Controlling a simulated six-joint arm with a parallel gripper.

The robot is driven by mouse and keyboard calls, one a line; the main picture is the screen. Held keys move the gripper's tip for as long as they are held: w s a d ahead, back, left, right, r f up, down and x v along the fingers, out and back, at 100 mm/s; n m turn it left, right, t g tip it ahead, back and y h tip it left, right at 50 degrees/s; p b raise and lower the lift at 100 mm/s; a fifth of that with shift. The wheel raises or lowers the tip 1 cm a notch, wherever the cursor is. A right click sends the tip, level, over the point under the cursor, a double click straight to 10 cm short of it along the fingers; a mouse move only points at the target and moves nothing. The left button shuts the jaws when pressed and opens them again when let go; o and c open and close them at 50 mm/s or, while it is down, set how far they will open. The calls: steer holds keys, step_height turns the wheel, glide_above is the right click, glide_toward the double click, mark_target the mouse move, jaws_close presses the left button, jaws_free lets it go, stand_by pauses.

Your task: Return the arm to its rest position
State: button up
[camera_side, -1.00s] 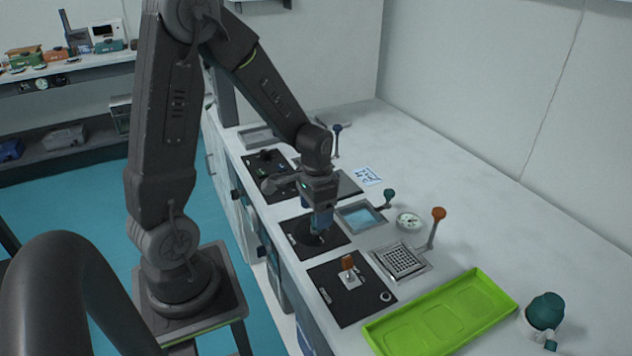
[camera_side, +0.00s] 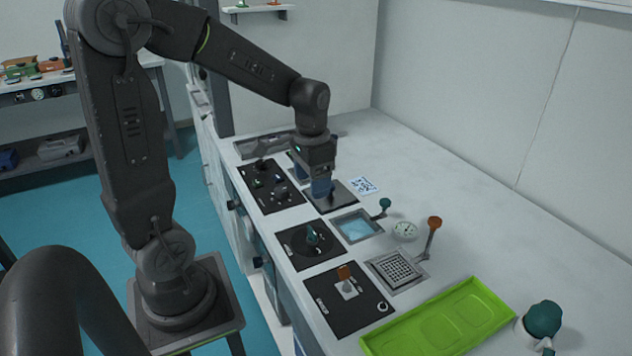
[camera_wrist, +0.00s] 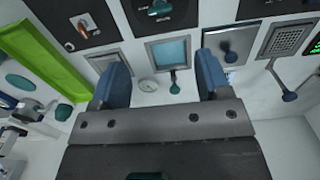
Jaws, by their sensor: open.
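My gripper (camera_side: 312,188) is in the side view, above the grey plate (camera_side: 343,196) in the middle of the long white bench. Its blue fingers point down, and the fingertips partly cover the plate. The gripper is open and empty. Whether the fingertips touch the plate cannot be told.
Black panels with a teal knob (camera_side: 312,236) and an orange knob (camera_side: 344,272) line the bench front. Levers with teal (camera_side: 384,203) and orange (camera_side: 434,223) heads stand up behind. A green tray (camera_side: 440,322) lies at the near end.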

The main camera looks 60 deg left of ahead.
steer(key=s+d+r+t, duration=0.5)
steer(key=s+d+r, duration=0.3)
steer(key=s+d, duration=0.2)
steer(key=shift+d+t, duration=0.3)
steer(key=shift+d, duration=0.65)
